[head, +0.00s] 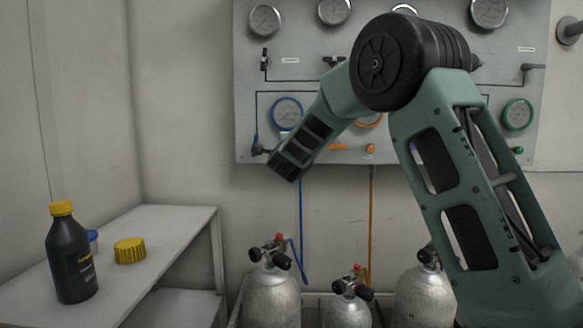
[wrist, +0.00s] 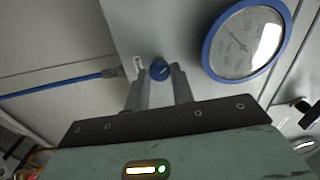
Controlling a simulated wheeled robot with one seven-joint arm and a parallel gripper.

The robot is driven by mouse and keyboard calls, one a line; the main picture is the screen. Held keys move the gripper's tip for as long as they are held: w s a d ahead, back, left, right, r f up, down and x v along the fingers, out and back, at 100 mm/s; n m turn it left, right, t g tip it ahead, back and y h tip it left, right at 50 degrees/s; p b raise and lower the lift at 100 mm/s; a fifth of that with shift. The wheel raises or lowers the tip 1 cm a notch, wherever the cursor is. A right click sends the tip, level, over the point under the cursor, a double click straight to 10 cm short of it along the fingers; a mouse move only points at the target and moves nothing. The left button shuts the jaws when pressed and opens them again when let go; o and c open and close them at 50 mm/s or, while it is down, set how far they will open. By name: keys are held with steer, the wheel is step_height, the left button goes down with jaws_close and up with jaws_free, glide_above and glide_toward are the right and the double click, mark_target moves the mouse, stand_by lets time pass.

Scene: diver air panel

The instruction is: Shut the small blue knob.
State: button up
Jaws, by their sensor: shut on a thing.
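The small blue knob (wrist: 159,68) shows in the wrist view between the two grey fingers of my gripper (wrist: 161,77). The gripper is shut on it. A pale line mark on the knob's face runs at a slant. The blue-rimmed gauge (wrist: 246,42) is to its right in the wrist view; it also shows in the head view (head: 286,111). In the head view the knob and my fingertips are hidden behind my arm's dark end in front of the panel.
A blue hose (wrist: 55,88) joins a fitting left of the knob. The grey panel (head: 450,140) carries several gauges and an orange knob (head: 370,148). Air cylinders (head: 271,297) stand below. A side table (head: 180,232) at left holds a black bottle (head: 72,255) and a yellow cap (head: 130,250).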

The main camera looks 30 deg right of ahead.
steer(key=m+b, duration=0.7)
steer(key=b, duration=0.1)
steer(key=shift+f+b, duration=0.15)
steer(key=shift+b, duration=0.15)
steer(key=shift+m, duration=0.4)
steer(key=o, duration=1)
steer(key=v, duration=1.7)
steer(key=shift+s+a, duration=0.2)
